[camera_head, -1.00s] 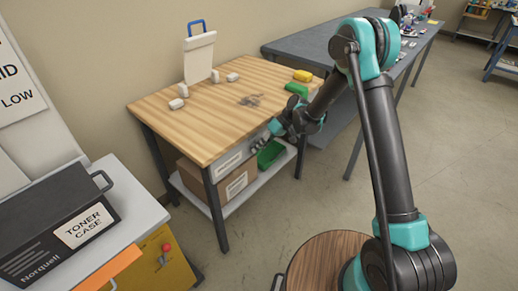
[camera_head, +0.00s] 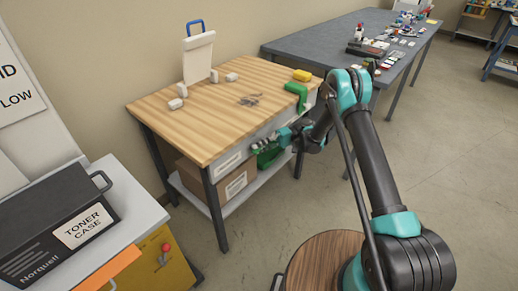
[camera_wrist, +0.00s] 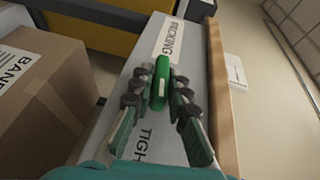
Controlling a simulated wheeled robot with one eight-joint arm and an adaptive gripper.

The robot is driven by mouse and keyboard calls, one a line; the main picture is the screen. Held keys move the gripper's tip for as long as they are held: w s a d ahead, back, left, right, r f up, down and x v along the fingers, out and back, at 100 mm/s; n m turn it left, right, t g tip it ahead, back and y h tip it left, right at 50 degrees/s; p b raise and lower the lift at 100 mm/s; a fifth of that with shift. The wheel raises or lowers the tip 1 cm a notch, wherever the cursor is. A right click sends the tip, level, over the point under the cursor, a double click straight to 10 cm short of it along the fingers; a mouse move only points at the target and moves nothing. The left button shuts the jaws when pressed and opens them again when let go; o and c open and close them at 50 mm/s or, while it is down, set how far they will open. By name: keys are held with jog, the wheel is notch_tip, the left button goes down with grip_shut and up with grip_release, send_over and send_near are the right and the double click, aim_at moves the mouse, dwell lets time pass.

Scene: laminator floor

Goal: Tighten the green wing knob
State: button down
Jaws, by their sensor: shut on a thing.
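The green wing knob (camera_wrist: 160,82) stands out from a grey panel (camera_wrist: 148,50) in the wrist view, its wing roughly upright in the picture. My gripper (camera_wrist: 158,88) has one dark-padded finger on each side of the knob and is shut on it. The knob cannot be told apart there, hidden by the fingers or too small.
A green object (camera_head: 297,93) and a yellow block (camera_head: 302,75) lie on the bench top. A grey table (camera_head: 330,38) adjoins at the back.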

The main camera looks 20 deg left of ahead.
jog(key=shift+g+y, duration=0.4)
dwell(0.4)
jog(key=c, duration=1.5)
grip_release()
jog(key=shift+c, duration=0.2)
